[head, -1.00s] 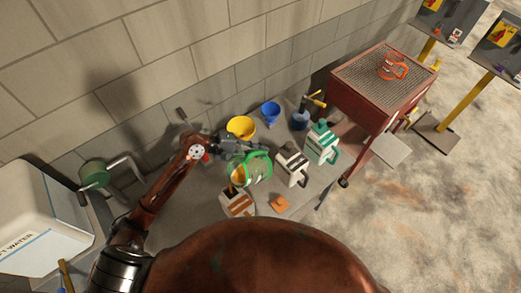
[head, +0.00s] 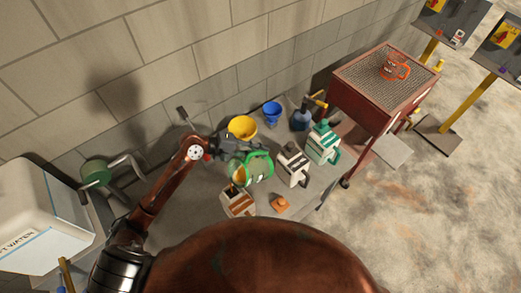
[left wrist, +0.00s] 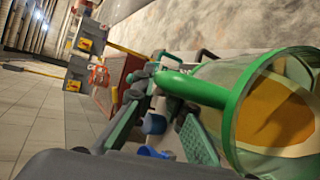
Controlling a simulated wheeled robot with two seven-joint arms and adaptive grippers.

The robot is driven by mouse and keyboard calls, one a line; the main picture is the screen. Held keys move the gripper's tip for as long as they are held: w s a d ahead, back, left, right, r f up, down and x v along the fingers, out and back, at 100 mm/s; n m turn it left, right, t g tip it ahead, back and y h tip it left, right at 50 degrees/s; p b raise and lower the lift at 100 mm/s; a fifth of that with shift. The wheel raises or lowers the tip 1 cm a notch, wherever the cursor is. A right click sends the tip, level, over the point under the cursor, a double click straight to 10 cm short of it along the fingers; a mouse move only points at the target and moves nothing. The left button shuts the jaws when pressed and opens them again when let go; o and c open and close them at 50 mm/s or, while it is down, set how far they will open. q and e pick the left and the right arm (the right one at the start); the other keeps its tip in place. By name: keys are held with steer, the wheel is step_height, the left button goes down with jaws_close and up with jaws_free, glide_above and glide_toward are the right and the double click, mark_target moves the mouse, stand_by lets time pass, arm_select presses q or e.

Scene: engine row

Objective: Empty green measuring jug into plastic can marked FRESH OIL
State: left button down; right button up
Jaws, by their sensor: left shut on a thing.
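The green measuring jug (head: 262,167) is clear-walled with a green rim and handle and holds amber oil. My left gripper (head: 233,150) is shut on it, and it hangs tilted toward the near left. In the left wrist view the jug (left wrist: 232,115) fills the right side, with the oil inside. A white can with brown bands (head: 240,205) stands just below the jug, its dark mouth close to the jug's near-left side. White cans with black (head: 292,165) and green (head: 322,145) markings stand to the right. No can label is readable. My right gripper is not in view.
An orange cap (head: 280,204) lies beside the brown-banded can. A yellow funnel (head: 242,127) and a blue funnel (head: 272,112) stand behind. A white water container (head: 40,220) is at left.

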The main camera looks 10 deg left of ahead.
mark_target(251, 160)
arm_select(q)
steer(key=shift+s+a+r+t+h+b, duration=0.25)
steer(key=shift+s+a+t+h+b, duration=0.25)
steer(key=shift+b, duration=0.15)
stand_by(0.8)
steer(key=shift+s+a+m+h+b, duration=0.4)
steer(key=shift+s+a+h+b, duration=0.15)
steer(key=shift+b, duration=0.75)
stand_by(1.3)
steer(key=shift+s+a+m+t+h+b, duration=0.3)
steer(key=shift+s+a+t+h+b, duration=0.3)
steer(key=shift+b, duration=1.4)
stand_by(2.0)
